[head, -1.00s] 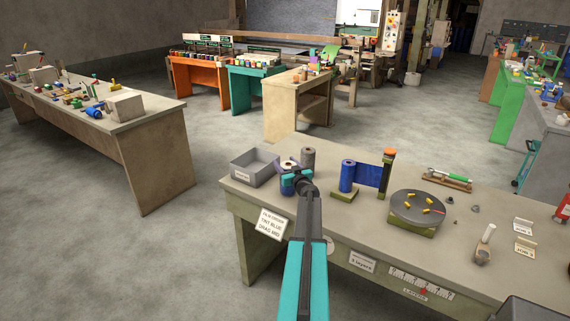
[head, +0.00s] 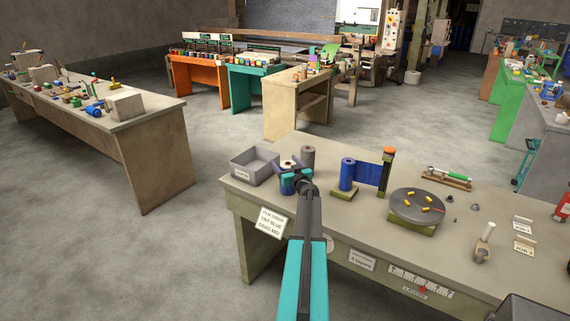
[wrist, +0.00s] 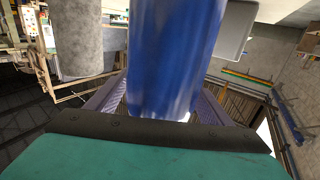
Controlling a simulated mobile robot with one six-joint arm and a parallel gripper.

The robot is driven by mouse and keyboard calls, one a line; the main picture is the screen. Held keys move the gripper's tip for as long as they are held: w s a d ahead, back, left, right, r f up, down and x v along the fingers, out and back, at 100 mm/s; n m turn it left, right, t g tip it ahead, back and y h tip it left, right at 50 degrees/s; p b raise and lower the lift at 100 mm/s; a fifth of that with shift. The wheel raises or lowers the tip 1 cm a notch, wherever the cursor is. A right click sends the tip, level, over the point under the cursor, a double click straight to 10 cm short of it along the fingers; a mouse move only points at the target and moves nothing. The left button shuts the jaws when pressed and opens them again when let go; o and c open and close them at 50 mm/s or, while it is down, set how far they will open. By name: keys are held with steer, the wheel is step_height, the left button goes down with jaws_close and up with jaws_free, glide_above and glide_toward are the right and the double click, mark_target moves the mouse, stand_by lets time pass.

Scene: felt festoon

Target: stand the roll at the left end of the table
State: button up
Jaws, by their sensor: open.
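A blue roll (wrist: 172,55) stands large between the jaws of my gripper (wrist: 158,100) in the wrist view. The jaws are open, one on each side of it, and I cannot tell whether either touches it. In the head view the roll's pale top with a reddish core (head: 287,164) shows just beyond my gripper (head: 295,182), at the left end of the table (head: 330,217). My gripper and arm hide part of the roll there, so its base is hard to see.
A grey roll (head: 308,157) stands close behind, and a grey bin (head: 254,167) is to the left. To the right are another blue roll (head: 347,173) with film stretched to a post (head: 387,172), and a round turntable (head: 417,207) with yellow pieces.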

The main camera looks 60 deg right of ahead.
steer(key=shift+s, duration=0.1)
steer(key=b+v, duration=0.2)
steer(key=v, duration=0.9)
steer(key=shift+s+a+b, duration=0.25)
steer(key=shift+a+b, duration=0.05)
steer(key=shift+a, duration=0.05)
steer(key=shift+s, duration=0.1)
stand_by(0.8)
